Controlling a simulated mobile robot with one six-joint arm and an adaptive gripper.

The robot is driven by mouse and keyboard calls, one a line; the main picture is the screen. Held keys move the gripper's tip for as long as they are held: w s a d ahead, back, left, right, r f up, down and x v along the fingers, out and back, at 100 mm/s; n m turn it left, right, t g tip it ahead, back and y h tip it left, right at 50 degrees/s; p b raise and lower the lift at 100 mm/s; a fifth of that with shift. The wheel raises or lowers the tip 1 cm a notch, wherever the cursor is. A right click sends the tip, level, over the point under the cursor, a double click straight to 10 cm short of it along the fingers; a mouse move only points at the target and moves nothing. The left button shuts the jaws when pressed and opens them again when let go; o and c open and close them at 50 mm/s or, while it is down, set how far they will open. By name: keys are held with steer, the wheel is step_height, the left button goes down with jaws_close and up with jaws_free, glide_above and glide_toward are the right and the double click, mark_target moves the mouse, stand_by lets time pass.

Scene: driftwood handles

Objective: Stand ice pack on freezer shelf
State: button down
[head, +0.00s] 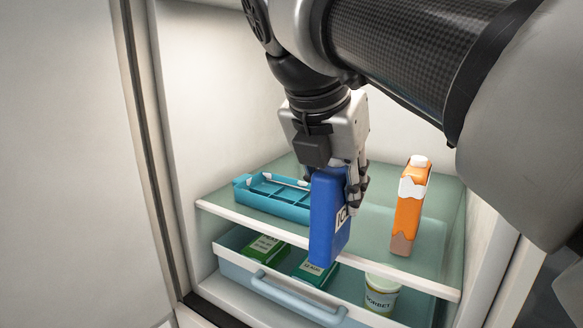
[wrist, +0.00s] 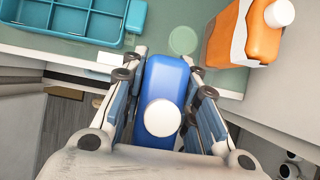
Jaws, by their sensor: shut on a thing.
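The ice pack (head: 329,222) is a blue upright slab with a white label. It also shows in the wrist view (wrist: 166,80), from above, with a round white cap. My gripper (head: 345,180) is shut on its upper part, and in the wrist view the fingers (wrist: 163,100) lie along both its sides. The freezer shelf (head: 390,258) is pale green glass with a white front edge. The ice pack is at the front edge of the shelf in the head view, its lower end overlapping that edge. I cannot tell whether it touches the shelf.
A teal ice tray (head: 275,207) lies on the shelf at left, and an orange carton (head: 410,207) stands at right. A round pale green mark (wrist: 183,40) shows on the shelf. Below, an open drawer (head: 290,295) holds green boxes (head: 265,250) and a sorbet tub (head: 381,296).

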steer(key=w+d, duration=0.2)
steer(key=w, duration=0.1)
steer(key=w+d+f+p, duration=0.1)
steer(key=w, duration=0.1)
steer(key=w+d, duration=0.2)
steer(key=w, duration=0.1)
steer(key=shift+w+d+f+p, duration=0.3)
steer(key=shift+d+f, duration=0.05)
steer(key=shift+f, duration=0.05)
steer(key=c, duration=1.2)
jaws_free()
steer(key=shift+c, duration=0.2)
steer(key=shift+r, duration=0.1)
